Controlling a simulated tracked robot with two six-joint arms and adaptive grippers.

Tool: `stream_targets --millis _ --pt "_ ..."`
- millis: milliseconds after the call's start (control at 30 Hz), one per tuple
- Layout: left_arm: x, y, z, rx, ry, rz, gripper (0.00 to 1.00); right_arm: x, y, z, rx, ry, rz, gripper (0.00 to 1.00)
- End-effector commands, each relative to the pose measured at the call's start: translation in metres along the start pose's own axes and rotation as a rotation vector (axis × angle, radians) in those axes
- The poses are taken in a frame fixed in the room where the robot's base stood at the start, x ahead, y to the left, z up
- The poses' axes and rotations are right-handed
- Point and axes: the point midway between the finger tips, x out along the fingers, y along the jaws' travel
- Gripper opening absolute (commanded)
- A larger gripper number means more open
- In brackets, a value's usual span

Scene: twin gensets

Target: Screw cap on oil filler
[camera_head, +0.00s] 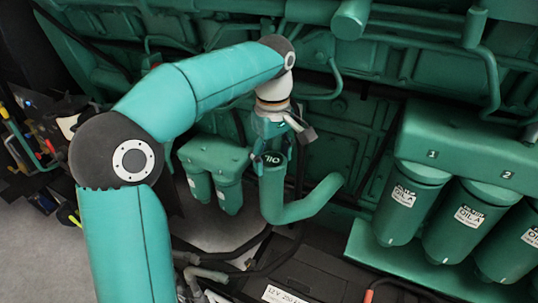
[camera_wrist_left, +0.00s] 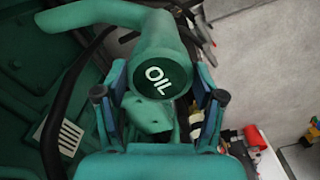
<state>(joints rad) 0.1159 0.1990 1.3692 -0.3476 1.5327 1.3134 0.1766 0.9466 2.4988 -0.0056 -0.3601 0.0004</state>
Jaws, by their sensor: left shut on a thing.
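The oil filler is a green bent pipe (camera_head: 272,196) rising from the engine side; in the left wrist view it curves away to the upper left (camera_wrist_left: 95,15). A round dark cap (camera_wrist_left: 157,84) marked OIL in white sits at the mouth of the pipe; the cap also shows in the head view (camera_head: 272,159). My left gripper (camera_head: 269,157) is above it, with one finger on each side of the cap, shut on it. In the left wrist view the fingers (camera_wrist_left: 160,88) flank the cap. Whether the cap's thread is engaged cannot be told. My right gripper is not in view.
Several green oil filters (camera_head: 407,205) hang at the right, and a smaller pair (camera_head: 215,170) is left of the filler. A black battery (camera_head: 310,285) with cables lies below. Tools (camera_head: 40,150) lie at the far left. Engine pipes run close behind my arm.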

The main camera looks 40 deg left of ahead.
Motion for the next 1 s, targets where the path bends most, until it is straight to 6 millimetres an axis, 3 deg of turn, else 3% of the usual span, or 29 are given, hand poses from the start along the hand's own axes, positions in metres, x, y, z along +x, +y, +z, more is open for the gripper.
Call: stream_targets --millis 233,500,533,700,933,1000 --pt "-0.0016 -0.0010 -0.0004 0.275 0.000 0.000 0.32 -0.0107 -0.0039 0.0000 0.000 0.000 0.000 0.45" --pt "-0.0008 -0.0009 -0.0004 0.314 0.001 0.001 0.32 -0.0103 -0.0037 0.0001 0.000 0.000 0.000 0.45" --pt "-0.0008 -0.0009 -0.0004 0.314 0.001 0.001 0.70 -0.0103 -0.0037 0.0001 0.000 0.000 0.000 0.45" --pt "-0.0007 -0.0009 -0.0003 0.313 0.000 0.001 0.98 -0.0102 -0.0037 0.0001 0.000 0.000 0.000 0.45" --pt "-0.0004 -0.0008 -0.0001 0.312 0.000 0.000 0.98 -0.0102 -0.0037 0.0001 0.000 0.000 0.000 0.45" --pt "-0.0002 -0.0008 0.0000 0.312 0.000 0.000 0.94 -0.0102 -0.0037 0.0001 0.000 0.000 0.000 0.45"
